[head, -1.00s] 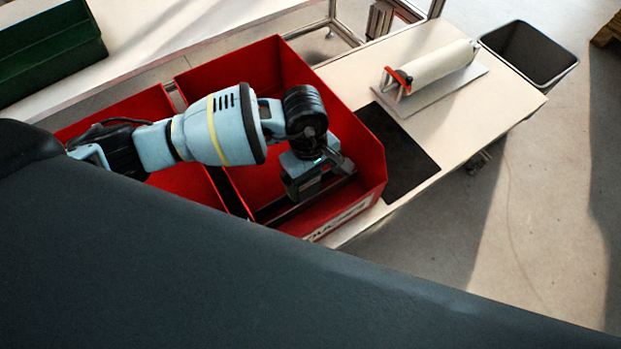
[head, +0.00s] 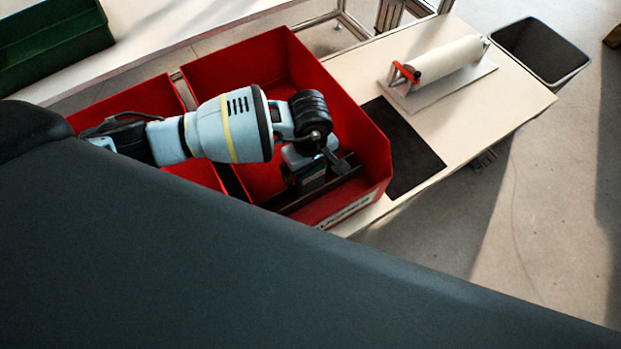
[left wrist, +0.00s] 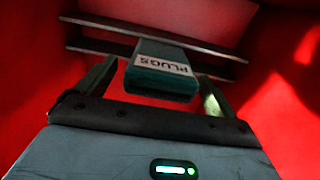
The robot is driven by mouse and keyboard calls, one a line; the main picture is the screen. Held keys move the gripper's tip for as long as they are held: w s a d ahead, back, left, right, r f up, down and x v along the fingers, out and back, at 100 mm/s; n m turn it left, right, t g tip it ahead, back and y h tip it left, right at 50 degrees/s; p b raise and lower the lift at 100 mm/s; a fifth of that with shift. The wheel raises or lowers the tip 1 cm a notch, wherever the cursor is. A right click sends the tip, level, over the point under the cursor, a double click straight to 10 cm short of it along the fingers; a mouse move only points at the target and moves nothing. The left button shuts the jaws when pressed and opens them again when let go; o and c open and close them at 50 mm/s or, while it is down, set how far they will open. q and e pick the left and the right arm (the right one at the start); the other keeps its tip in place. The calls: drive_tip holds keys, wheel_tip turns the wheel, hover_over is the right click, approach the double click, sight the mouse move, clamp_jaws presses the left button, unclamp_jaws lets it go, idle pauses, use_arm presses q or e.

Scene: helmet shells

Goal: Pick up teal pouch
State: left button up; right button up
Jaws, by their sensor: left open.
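The teal pouch (left wrist: 160,88) shows in the left wrist view as a dark teal block with a white label reading PLUGS. It stands inside the red bin, with dark strips (left wrist: 120,33) behind it and to its sides. My left gripper (left wrist: 156,88) is open, with one finger on each side of the pouch's near end and gaps on both sides. In the head view my left gripper (head: 308,178) is low inside the right red bin (head: 345,95), and its own arm partly hides the pouch there. My right gripper is not in view.
Another red bin (head: 150,95) adjoins on the left. The bin walls stand close around the gripper. On the pale bench (head: 480,110) are a black mat (head: 412,160) and a white roll on a holder (head: 445,62). A grey waste bin (head: 540,50) stands beyond.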

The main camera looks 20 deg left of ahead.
use_arm(q)
drive_tip(key=shift+f, duration=1.45)
drive_tip(key=shift+c, duration=0.2)
drive_tip(key=c, duration=1.1)
drive_tip(key=shift+o, duration=0.2)
drive_tip(key=shift+r, duration=0.1)
wheel_tip(320, 180, up, 10)
drive_tip(key=shift+r, duration=0.1)
